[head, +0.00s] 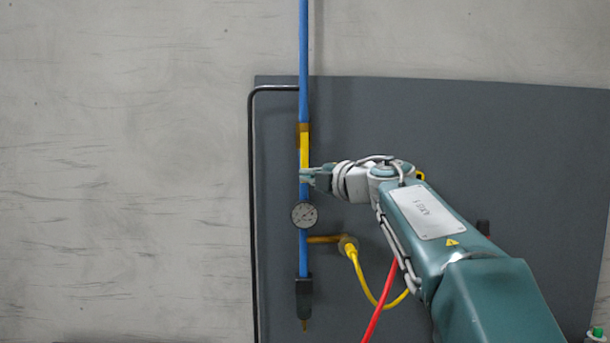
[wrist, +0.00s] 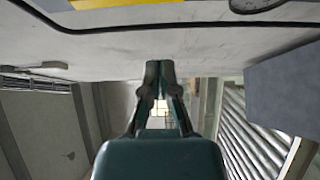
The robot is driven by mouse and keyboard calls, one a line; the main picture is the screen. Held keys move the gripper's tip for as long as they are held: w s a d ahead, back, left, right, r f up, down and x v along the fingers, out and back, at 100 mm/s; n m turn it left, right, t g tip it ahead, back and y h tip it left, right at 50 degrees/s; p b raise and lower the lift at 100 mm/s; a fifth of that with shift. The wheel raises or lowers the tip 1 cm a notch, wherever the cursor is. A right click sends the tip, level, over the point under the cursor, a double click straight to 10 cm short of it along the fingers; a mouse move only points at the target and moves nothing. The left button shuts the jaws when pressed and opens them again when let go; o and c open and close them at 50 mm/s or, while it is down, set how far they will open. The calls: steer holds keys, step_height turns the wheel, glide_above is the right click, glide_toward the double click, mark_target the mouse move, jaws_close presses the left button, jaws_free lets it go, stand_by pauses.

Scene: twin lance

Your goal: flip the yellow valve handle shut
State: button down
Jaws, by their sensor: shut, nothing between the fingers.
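The yellow valve handle (head: 304,150) lies upright along the blue pipe (head: 303,60) in the head view, in line with it. In the wrist view a yellow strip (wrist: 100,4), likely the handle, shows at the top left edge, mostly cut off. My gripper (head: 308,178) is at the pipe near the handle's lower end, above the gauge; whether it touches the handle I cannot tell. In the wrist view my gripper (wrist: 160,68) has its fingertips together with nothing seen between them.
A round gauge (head: 304,215) sits on the pipe below my gripper. A yellow hose (head: 362,282) leaves a side branch (head: 322,239); a red hose (head: 380,308) hangs nearby. A thin black pipe (head: 252,200) runs left of the blue one, along the dark panel (head: 500,150).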

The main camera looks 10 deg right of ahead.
mark_target(304, 157)
steer(key=w, duration=0.7)
steer(key=shift+w+a, duration=0.2)
stand_by(0.6)
